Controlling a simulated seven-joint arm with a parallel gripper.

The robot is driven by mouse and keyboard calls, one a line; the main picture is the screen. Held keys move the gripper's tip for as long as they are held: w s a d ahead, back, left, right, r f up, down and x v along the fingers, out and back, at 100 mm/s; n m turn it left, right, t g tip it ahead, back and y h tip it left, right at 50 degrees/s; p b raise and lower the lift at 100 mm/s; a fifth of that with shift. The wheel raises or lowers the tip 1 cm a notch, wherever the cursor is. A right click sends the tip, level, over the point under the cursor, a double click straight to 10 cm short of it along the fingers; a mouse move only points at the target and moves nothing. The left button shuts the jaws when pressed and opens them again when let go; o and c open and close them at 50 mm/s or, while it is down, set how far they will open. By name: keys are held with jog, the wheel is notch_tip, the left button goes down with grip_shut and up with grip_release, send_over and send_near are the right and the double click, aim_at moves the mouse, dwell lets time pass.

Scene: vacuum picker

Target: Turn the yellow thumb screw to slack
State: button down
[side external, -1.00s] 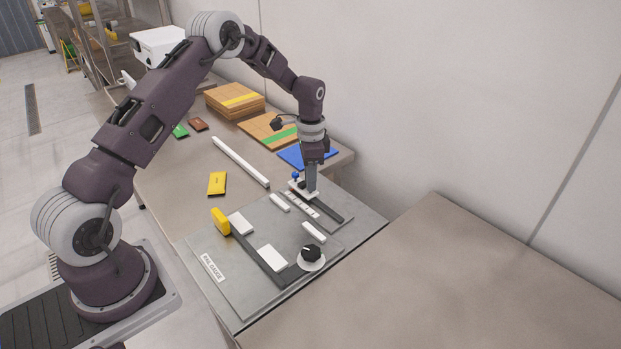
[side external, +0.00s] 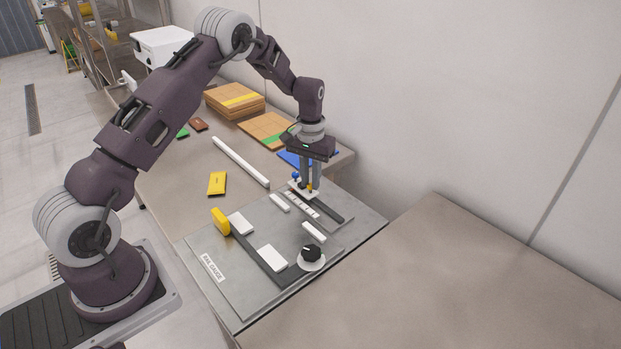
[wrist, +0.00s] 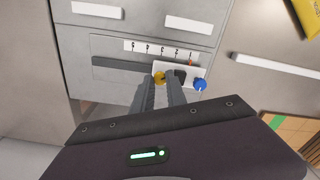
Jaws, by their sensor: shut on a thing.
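The yellow thumb screw (wrist: 159,77) sits on a small white block (wrist: 190,70) on the grey panel. It also shows low between the fingers in the side view (side external: 309,188). My gripper (wrist: 160,84) points down with its two fingers on either side of the screw, shut on it. A blue knob (wrist: 200,85) is on the same block, to the right in the wrist view, and shows left of the fingers in the side view (side external: 295,175). A black part (wrist: 181,76) lies between them, partly hidden by a finger. An orange pointer (wrist: 190,62) meets the marked scale strip (wrist: 160,50).
The panel (side external: 215,285) also bears a black dial (side external: 311,253), a yellow handle (side external: 221,221), dark slots and white labels. A white bar (side external: 240,162), a yellow packet (side external: 217,183) and cardboard (side external: 235,100) lie behind. The bench at the right front (side external: 440,270) is clear.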

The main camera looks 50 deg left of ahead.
aim_at(310, 184)
jog(key=n, duration=0.4)
jog(key=shift+w+n, duration=0.1)
jog(key=shift+n, duration=2.8)
jog(key=c, duration=1.3)
grip_release()
jog(key=shift+c, duration=0.2)
jog(key=shift+r, duration=0.15)
notch_tip(310, 184, up, 7)
jog(key=shift+f, duration=0.1)
